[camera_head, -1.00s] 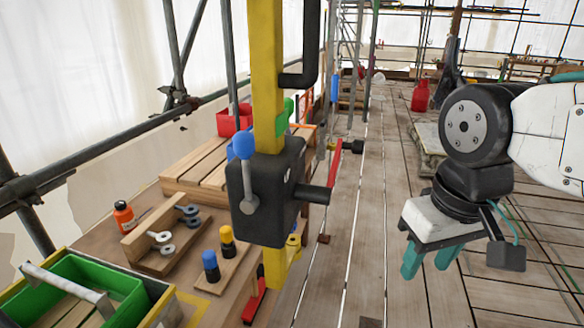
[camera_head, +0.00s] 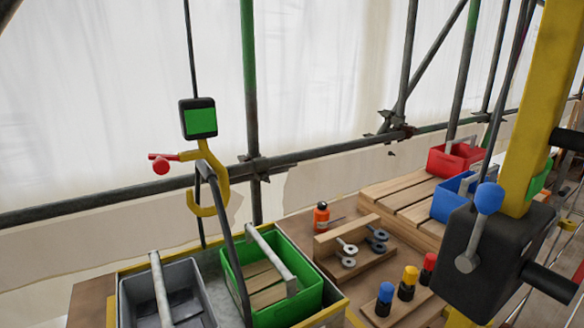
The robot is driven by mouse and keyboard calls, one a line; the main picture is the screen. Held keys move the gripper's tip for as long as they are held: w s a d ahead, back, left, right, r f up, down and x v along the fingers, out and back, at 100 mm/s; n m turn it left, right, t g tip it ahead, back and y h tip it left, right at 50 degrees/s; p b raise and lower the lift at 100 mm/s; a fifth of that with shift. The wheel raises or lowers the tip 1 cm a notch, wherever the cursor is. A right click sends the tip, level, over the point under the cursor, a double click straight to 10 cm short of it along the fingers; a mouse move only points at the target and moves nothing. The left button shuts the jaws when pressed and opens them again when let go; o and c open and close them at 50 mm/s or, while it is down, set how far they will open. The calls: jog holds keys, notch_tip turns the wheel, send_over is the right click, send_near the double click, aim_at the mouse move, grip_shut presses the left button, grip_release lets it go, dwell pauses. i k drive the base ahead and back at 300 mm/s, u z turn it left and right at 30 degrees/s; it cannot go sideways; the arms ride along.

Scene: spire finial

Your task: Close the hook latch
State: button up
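A yellow hook (camera_head: 218,183) hangs below a black block with a green face (camera_head: 200,120) on a dark cable at the left. A red latch lever with a round knob (camera_head: 161,165) sticks out to the left from the hook's upper part. The hook's mouth looks open on the left side. A dark grey bar (camera_head: 228,240) rises from the tray to the hook, and its top end overlaps the hook; whether it bears on the hook cannot be told. My gripper is not in the present view.
Below the hook is a yellow-edged tray (camera_head: 338,313) with a green bin (camera_head: 312,298) and a grey bin (camera_head: 197,322). A yellow post with a black box (camera_head: 478,250) and blue-knobbed lever stands at right. Scaffold pipes (camera_head: 330,150) run behind. A bench holds pegs and washers.

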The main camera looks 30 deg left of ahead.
aim_at(161, 165)
jog(key=z, duration=1.15)
jog(key=k, duration=0.65)
jog(key=u, duration=1.5)
